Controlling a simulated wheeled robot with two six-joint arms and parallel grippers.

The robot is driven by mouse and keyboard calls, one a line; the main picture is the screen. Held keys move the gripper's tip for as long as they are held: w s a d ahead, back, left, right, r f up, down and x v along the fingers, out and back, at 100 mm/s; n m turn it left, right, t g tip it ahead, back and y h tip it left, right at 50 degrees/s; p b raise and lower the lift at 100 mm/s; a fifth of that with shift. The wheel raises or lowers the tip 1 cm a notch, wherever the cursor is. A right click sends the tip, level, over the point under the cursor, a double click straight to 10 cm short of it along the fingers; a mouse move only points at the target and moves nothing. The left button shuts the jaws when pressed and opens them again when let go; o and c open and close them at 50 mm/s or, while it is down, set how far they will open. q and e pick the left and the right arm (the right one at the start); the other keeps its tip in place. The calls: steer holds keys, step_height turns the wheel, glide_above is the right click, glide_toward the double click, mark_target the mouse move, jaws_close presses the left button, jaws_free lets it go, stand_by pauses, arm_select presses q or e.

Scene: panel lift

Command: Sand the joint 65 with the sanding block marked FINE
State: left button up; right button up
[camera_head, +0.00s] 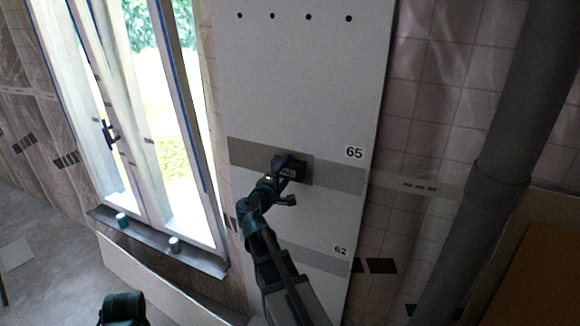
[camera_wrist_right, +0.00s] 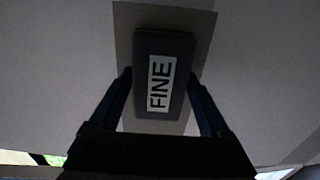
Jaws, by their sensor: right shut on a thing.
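The joint 65 (camera_head: 340,178) is a grey horizontal band across the white panel, with the label 65 (camera_head: 354,152) just above its right end. Its left part looks darker than its right part. My right gripper (camera_head: 284,174) is at the darker part of this band, shut on a dark sanding block (camera_head: 298,172). In the right wrist view the block (camera_wrist_right: 182,50) shows the label FINE, between the two fingers of the gripper (camera_wrist_right: 163,95). The block lies over the band; I cannot tell whether it touches. My left gripper is not in view.
A lower grey band, joint 62 (camera_head: 318,262), crosses the same panel. A window (camera_head: 165,120) with a sill (camera_head: 150,240) holding two small cans stands to the left. A thick grey pipe (camera_head: 500,150) runs down the right side.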

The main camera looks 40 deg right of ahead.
mark_target(295, 174)
steer(key=shift+s+d, duration=1.25)
steer(key=shift+s, duration=0.9)
steer(key=shift+s+d, duration=1.25)
steer(key=shift+s, duration=0.9)
steer(key=shift+s+d, duration=1.25)
steer(key=shift+s, duration=0.9)
steer(key=shift+w, duration=0.15)
steer(key=shift+w+a, duration=0.5)
steer(key=shift+w, duration=0.3)
steer(key=shift+w+a, duration=0.55)
steer(key=shift+w, duration=0.25)
steer(key=shift+w+a, duration=0.5)
steer(key=shift+w, duration=0.3)
steer(key=shift+w+a, duration=0.45)
steer(key=shift+w, duration=0.4)
steer(key=shift+w+a, duration=0.5)
steer(key=shift+w, duration=0.35)
steer(key=shift+w+a, duration=0.45)
steer(key=shift+w, duration=0.4)
steer(key=shift+w, duration=0.1)
steer(key=shift+w+a, duration=0.5)
steer(key=shift+w, duration=0.3)
steer(key=shift+w+a, duration=0.45)
steer(key=shift+w, duration=0.35)
steer(key=shift+w+a, duration=0.5)
steer(key=shift+w, duration=0.3)
steer(key=shift+w, duration=0.1)
